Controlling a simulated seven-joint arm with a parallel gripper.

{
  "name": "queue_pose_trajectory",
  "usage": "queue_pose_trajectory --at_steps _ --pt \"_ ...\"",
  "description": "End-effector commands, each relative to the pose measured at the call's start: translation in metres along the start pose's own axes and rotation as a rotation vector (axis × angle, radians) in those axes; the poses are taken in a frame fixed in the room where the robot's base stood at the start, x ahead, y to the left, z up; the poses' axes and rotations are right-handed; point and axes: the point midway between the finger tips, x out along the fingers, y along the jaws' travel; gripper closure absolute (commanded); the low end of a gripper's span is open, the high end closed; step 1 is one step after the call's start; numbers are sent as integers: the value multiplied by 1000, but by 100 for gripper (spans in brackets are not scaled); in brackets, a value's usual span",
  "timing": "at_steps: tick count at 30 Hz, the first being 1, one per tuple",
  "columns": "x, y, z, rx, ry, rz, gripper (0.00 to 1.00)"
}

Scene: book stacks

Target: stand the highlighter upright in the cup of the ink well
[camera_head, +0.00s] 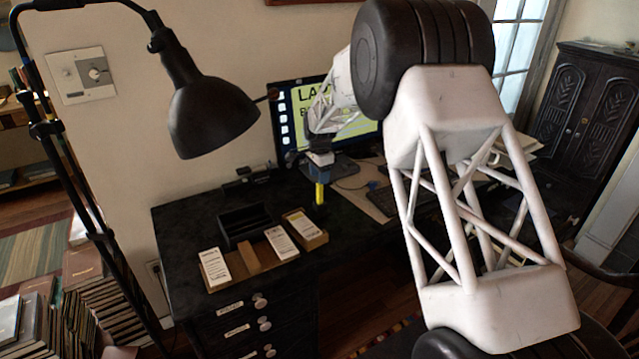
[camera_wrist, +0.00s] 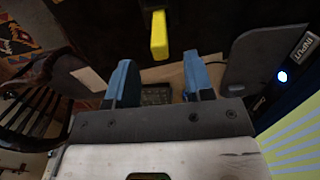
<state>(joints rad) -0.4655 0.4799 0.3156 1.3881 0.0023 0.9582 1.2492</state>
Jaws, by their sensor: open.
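The yellow highlighter (camera_head: 320,192) stands about upright just below my gripper (camera_head: 319,162) over the dark desk. In the wrist view the highlighter (camera_wrist: 160,36) lies ahead of the gap between my blue fingertips (camera_wrist: 158,70). The fingers are spread apart with nothing seen between them. I cannot tell whether the highlighter touches a finger or what bears its lower end. The ink well and its cup are too dark or hidden to make out.
A black desk tray (camera_head: 247,222), a cardboard box (camera_head: 305,230) and white cards (camera_head: 214,267) lie left of my gripper on the desk. A monitor (camera_head: 290,120) and a keyboard (camera_head: 385,197) are close by. A black lamp (camera_head: 205,115) hangs at the left.

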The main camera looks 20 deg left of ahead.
Motion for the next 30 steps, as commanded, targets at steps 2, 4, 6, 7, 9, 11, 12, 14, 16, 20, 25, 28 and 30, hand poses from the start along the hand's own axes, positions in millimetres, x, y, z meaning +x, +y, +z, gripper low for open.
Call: queue_pose_trajectory --at_steps 2,4,6,7,9,11,12,14,16,20,25,28,30 --pt "-7 0 0 0 0 -1 52" --pt "-11 0 0 0 0 0 52" --pt "-14 0 0 0 0 1 52" --pt "-14 0 0 0 0 1 52" --pt "-15 0 0 0 0 1 52" --pt "-16 0 0 0 0 1 52" --pt "-16 0 0 0 0 1 52" --pt "-16 0 0 0 0 1 52" --pt "-16 0 0 0 0 1 52" --pt "-16 0 0 0 0 1 52" --pt "-16 0 0 0 0 1 52" --pt "-16 0 0 0 0 1 52" --pt "-16 1 0 0 0 0 52"
